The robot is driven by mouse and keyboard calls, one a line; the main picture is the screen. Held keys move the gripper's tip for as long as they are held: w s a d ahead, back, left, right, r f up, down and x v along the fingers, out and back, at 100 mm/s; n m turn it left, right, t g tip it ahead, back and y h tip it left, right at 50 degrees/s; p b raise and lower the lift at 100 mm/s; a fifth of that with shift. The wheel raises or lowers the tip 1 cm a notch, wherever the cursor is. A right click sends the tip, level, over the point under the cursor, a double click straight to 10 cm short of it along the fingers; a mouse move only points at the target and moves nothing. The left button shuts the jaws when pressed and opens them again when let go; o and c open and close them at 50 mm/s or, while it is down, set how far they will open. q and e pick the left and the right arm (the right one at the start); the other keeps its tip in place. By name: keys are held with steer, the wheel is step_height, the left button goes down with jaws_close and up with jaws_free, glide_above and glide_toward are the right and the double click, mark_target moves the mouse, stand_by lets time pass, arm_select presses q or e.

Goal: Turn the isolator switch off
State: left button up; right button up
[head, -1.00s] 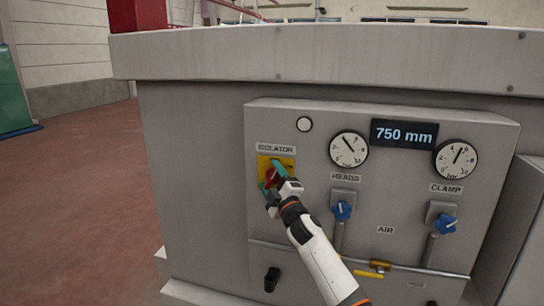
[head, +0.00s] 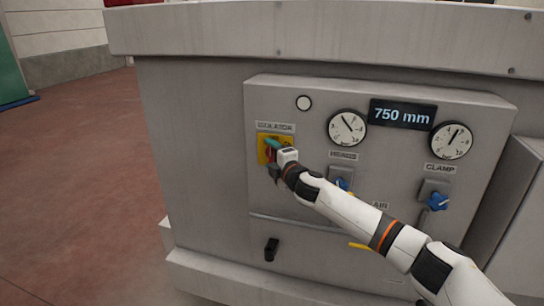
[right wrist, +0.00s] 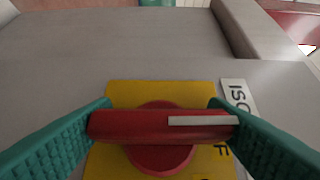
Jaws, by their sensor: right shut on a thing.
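The isolator switch is a red handle (right wrist: 160,126) on a yellow plate (right wrist: 200,89), on the grey control panel. In the head view, the yellow plate (head: 289,140) sits under the ISOLATOR label, and my gripper covers much of the handle. My right gripper (head: 273,157) is shut on the red handle. In the right wrist view, its teal fingers (right wrist: 162,124) press on the handle's two ends. The handle's white stripe points toward the label (right wrist: 236,96), so the handle stands about upright on the panel. A letter F shows on the plate. My left gripper is out of view.
Right of the switch are two gauges (head: 347,128), a 750 mm display (head: 403,114) and blue knobs (head: 438,201), one partly behind my arm. A round white lamp (head: 304,103) is above. A black knob (head: 271,249) is below. Open floor lies left.

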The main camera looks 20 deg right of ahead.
steer(key=shift+f, duration=0.1)
steer(key=o, duration=1)
steer(key=shift+c, duration=0.2)
steer(key=s+d+b, duration=0.2)
steer(key=s+b, duration=0.1)
steer(key=s, duration=0.8)
steer(key=shift+s+b, duration=0.35)
steer(key=shift+b, duration=0.05)
steer(key=shift+d, duration=0.1)
